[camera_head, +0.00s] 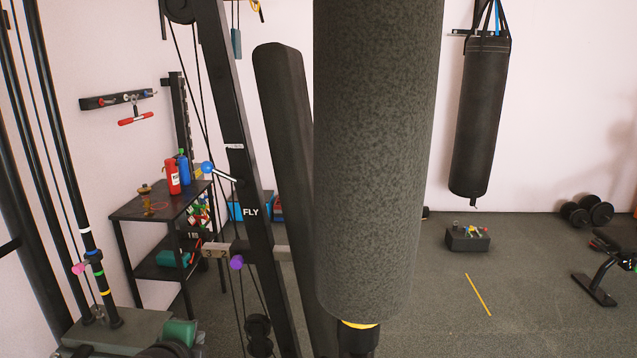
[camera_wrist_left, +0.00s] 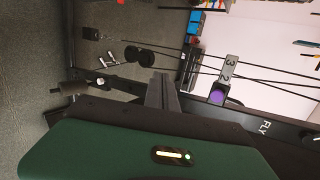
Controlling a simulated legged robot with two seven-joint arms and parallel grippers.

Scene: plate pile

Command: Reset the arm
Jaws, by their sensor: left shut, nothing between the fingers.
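My left gripper (camera_wrist_left: 163,92) shows in the left wrist view with its grey fingers together and nothing between them. Its green housing fills the bottom of that view. In the head view, a green and black part at the bottom left edge looks like this gripper; its fingertips cannot be made out there. A purple knob (camera_head: 236,262) sits on the machine's black upright (camera_head: 255,205). The knob (camera_wrist_left: 217,95) also shows to the right of the fingers in the wrist view, apart from them. My right gripper is not in view.
A large grey padded cylinder (camera_head: 378,160) blocks the middle of the head view. A dark table (camera_head: 150,210) with red (camera_head: 172,177) and blue bottles (camera_head: 184,168) stands left. A punching bag (camera_head: 478,120) hangs at the right. Dumbbells (camera_head: 588,212) lie by the wall. Open floor (camera_head: 440,310) shows right of the cylinder.

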